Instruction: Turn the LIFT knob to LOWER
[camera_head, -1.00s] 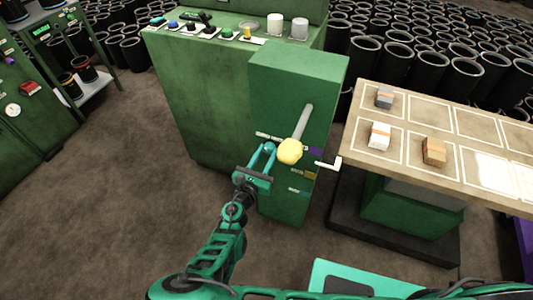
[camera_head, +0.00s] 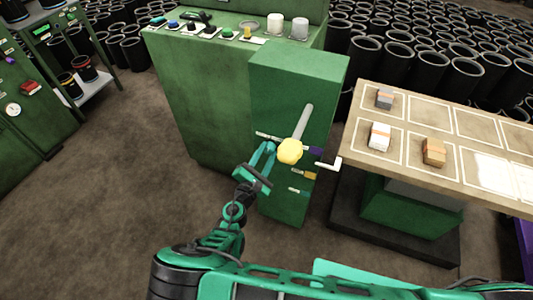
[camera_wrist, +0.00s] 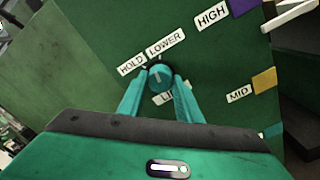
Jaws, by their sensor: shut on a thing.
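The LIFT knob (camera_wrist: 160,76) is a small round teal knob on the green panel (camera_wrist: 90,40), seen in the wrist view. My gripper (camera_wrist: 160,84) is shut on it, one finger on each side. A short pale mark shows on the knob's face, pointing roughly upward; I cannot tell exactly which label it meets. The HOLD label (camera_wrist: 131,65) is at the knob's upper left and the LOWER label (camera_wrist: 165,41) is just above it. The label below the knob is partly hidden by my fingers. In the head view my gripper (camera_head: 266,151) is at the green cabinet's front (camera_head: 285,85).
A grey lever with a yellow ball end (camera_head: 290,151) sticks out just right of my gripper. A white handle (camera_head: 330,164) juts out further right. A table (camera_head: 465,160) with several blocks stands at the right. The floor at left is clear.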

